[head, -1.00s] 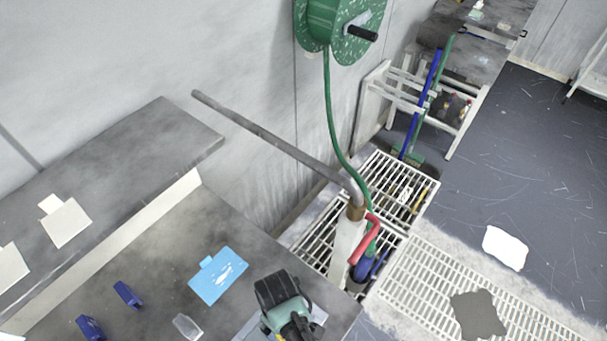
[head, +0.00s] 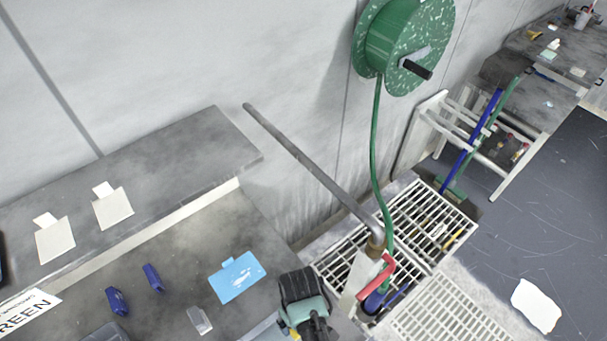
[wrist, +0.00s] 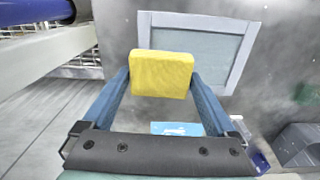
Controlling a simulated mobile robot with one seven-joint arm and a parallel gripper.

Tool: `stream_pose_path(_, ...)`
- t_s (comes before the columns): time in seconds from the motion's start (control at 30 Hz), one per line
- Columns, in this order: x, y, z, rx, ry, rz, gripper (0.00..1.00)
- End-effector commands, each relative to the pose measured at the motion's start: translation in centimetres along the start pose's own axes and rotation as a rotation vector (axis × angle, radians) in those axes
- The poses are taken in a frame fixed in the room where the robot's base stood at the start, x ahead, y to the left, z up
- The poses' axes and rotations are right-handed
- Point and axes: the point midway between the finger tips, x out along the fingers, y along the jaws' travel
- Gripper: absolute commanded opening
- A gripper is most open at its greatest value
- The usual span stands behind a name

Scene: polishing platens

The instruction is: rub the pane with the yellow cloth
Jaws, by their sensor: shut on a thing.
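My gripper (wrist: 160,76) is shut on the yellow cloth (wrist: 163,70), a thick block-like pad between its two blue fingers in the wrist view. The pane (wrist: 198,48), a grey-blue sheet in a pale frame, lies just beyond the cloth there. The cloth overlaps the pane's near left part in the picture; I cannot tell whether they touch. In the head view my gripper (head: 303,300) is over the table's front right part, its fingertips hidden. A pale blue-grey edge, likely the pane (head: 262,330), shows beside it at the bottom.
A light-blue card (head: 237,277), two dark-blue items (head: 153,278) and a small clear tray (head: 199,320) lie on the grey table (head: 190,240). A grey pole (head: 310,170) slants above white floor grating (head: 430,225). A green hose reel (head: 405,45) hangs on the wall.

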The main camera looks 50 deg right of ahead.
Motion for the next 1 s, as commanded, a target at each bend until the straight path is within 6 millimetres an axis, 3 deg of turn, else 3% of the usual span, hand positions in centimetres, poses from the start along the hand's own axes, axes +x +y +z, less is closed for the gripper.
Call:
stream_pose_path(0.03, -0.9, -0.1, -0.1, -0.001, 0.0, 0.0, 0.03)
stream_pose_path(0.27, -2.5, -0.4, -0.5, -0.003, -0.002, -0.002, 0.03)
stream_pose_path(1.0, -2.5, -0.4, -0.6, -0.003, -0.002, -0.002, 0.03)
